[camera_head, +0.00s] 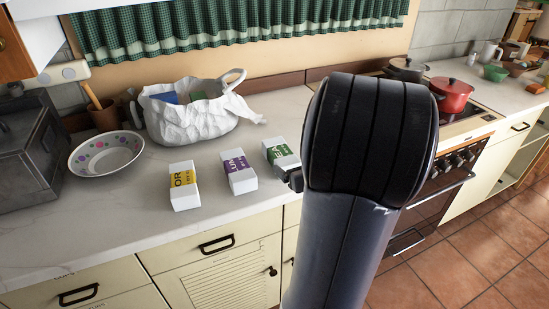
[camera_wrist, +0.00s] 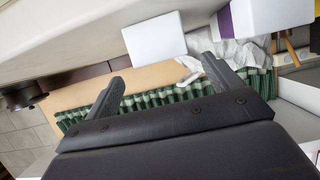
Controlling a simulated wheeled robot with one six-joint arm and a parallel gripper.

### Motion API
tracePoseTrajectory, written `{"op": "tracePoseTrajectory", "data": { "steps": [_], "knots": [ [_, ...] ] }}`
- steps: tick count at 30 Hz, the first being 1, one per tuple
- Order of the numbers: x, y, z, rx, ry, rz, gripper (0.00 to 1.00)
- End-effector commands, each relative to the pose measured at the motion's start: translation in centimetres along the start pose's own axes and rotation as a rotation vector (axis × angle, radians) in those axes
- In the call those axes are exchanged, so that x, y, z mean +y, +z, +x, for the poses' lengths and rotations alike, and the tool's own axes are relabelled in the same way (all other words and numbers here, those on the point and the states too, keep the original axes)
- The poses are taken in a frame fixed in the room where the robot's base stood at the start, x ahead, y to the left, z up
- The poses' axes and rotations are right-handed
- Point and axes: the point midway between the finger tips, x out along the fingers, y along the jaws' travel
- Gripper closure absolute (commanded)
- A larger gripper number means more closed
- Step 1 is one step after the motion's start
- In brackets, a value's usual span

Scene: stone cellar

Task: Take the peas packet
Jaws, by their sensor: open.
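A white packet with a green label (camera_head: 281,154) stands on the counter, the rightmost of three in a row. Its lettering is partly hidden behind my arm, so I cannot read it fully. In the wrist view a plain white packet face (camera_wrist: 155,38) lies just beyond my fingertips, apparently the same packet. My gripper (camera_wrist: 161,72) is open with nothing between its fingers. In the head view my arm hides most of the gripper; a dark part of it (camera_head: 294,179) shows at the packet's lower right.
A purple-labelled packet (camera_head: 238,172) and a yellow-labelled packet (camera_head: 184,186) stand to the left. Behind are a white bag (camera_head: 198,124) and a spotted bowl (camera_head: 104,155). A red pot (camera_head: 451,97) sits on the stove at right. The counter's front left is clear.

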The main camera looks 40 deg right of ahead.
Motion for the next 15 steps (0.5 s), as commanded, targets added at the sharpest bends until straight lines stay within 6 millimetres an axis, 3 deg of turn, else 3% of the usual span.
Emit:
{"op": "tracePoseTrajectory", "data": {
  "steps": [3,10,15],
  "knots": [
    [-0.1,0.2,2.0,-0.001,-0.003,-0.001,0.14],
    [-0.1,0.2,3.8,-0.001,-0.001,-0.001,0.14],
    [-0.4,0.5,6.3,-0.003,-0.002,-0.001,0.14]
  ]
}}
